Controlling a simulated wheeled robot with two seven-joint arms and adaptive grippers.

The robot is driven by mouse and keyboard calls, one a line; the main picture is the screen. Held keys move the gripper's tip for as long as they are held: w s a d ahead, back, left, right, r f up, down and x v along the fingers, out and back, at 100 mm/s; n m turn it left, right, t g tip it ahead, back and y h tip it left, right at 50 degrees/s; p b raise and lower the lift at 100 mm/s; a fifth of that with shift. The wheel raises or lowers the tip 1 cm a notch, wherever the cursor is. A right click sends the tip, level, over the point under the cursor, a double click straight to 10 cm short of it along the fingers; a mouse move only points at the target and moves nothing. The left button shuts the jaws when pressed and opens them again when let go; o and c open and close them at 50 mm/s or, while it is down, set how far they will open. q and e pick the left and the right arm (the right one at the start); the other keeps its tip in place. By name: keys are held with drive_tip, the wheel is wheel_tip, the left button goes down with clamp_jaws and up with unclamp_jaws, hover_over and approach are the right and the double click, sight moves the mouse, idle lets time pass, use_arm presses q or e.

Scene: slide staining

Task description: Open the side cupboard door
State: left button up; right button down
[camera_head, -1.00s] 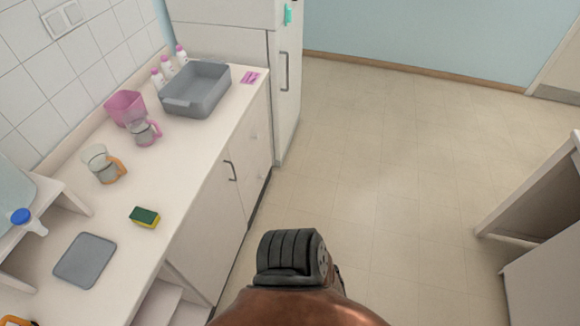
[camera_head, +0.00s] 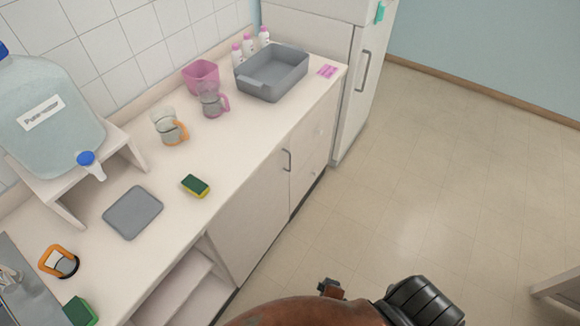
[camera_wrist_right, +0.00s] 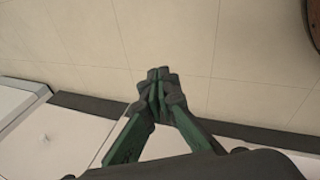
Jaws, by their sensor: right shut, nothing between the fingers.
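A white cupboard door (camera_head: 250,216) with a dark bar handle (camera_head: 287,160) is in the counter's front, and it looks closed. A tall white cabinet (camera_head: 346,120) at the counter's far end has a longer bar handle (camera_head: 363,71), and its door also looks closed. I cannot tell which of the two is the side cupboard. My right gripper (camera_wrist_right: 158,78) is shut and empty, with its green fingers together over the floor in the right wrist view. White furniture fronts lie below it there, with no handle at the fingertips. My left gripper is not in view.
The counter holds a grey basin (camera_head: 247,84), a pink container (camera_head: 200,77), two jugs, a sponge (camera_head: 195,186), a grey mat (camera_head: 133,213) and a large water bottle (camera_head: 50,115). Open shelves (camera_head: 180,290) are below its near part.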

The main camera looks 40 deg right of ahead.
drive_tip(key=w+d+r+n+t+h+b, duration=0.1)
drive_tip(key=w+r+t, duration=0.1)
drive_tip(key=w+r, duration=0.55)
drive_tip(key=w+d+r+n+t+h+b, duration=0.15)
drive_tip(key=w+r, duration=0.25)
drive_tip(key=w, duration=0.7)
drive_tip(key=n+t+h+b, duration=0.2)
drive_tip(key=t+h, duration=0.4)
drive_tip(key=t, duration=0.1)
approach(286, 155)
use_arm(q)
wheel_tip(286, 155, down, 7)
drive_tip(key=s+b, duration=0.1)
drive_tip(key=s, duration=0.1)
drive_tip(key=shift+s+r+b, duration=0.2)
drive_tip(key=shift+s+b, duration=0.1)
use_arm(e)
drive_tip(key=shift+m, duration=0.25)
drive_tip(key=x, duration=0.4)
drive_tip(key=shift+w+d+r, duration=0.1)
drive_tip(key=shift+w+r, duration=0.05)
drive_tip(key=shift+r, duration=0.1)
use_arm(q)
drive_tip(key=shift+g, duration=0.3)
